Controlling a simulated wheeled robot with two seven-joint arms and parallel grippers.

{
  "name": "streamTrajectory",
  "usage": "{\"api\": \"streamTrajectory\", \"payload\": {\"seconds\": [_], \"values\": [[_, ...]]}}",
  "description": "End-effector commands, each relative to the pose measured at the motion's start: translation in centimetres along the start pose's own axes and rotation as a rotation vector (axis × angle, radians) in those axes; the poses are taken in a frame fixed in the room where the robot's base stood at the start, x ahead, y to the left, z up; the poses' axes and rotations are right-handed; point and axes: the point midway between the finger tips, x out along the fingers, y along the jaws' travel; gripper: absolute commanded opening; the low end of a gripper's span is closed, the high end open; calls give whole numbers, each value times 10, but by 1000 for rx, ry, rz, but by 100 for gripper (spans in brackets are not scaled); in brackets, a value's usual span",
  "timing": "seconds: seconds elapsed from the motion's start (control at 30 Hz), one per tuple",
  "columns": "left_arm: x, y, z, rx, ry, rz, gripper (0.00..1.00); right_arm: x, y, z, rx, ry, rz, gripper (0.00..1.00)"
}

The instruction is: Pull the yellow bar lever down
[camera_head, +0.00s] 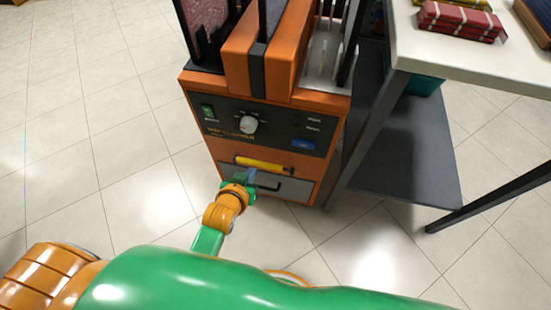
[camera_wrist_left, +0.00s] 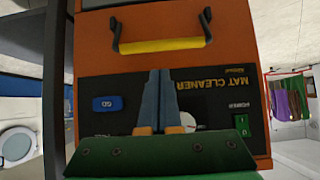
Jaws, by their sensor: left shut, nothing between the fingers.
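The yellow bar lever (camera_head: 262,165) is a short horizontal bar on the front of the orange mat cleaner (camera_head: 215,150), below its dark control panel. In the left wrist view, which looks inverted, the yellow bar (camera_wrist_left: 160,45) spans two dark bracket arms. My left gripper (camera_head: 251,175) is just below the bar in the head view. In the wrist view its two blue-grey fingers (camera_wrist_left: 159,72) are together, with tips a little short of the bar in the picture. Nothing is between them. I cannot tell whether they touch the bar. My right gripper is not in view.
A white table (camera_head: 470,60) with folded red cloths (camera_head: 458,20) stands right of the machine. Its dark lower shelf (camera_head: 405,160) is near the floor. A grey drawer front with a dark handle is below the bar. Tiled floor (camera_head: 90,130) on the left is clear.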

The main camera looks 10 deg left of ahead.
Motion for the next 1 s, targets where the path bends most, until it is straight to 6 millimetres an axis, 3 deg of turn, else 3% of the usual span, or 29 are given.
{"api": "streamTrajectory", "payload": {"seconds": [0.37,0.67,0.87,1.0], "values": [[1,-1,-6,-4,15,-4,0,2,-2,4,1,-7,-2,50],[56,-1,-3,-4,17,-3,0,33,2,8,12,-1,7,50],[88,-1,-4,-3,16,-3,0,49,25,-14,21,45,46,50],[98,-1,-6,-3,16,-3,0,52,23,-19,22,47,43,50]]}}
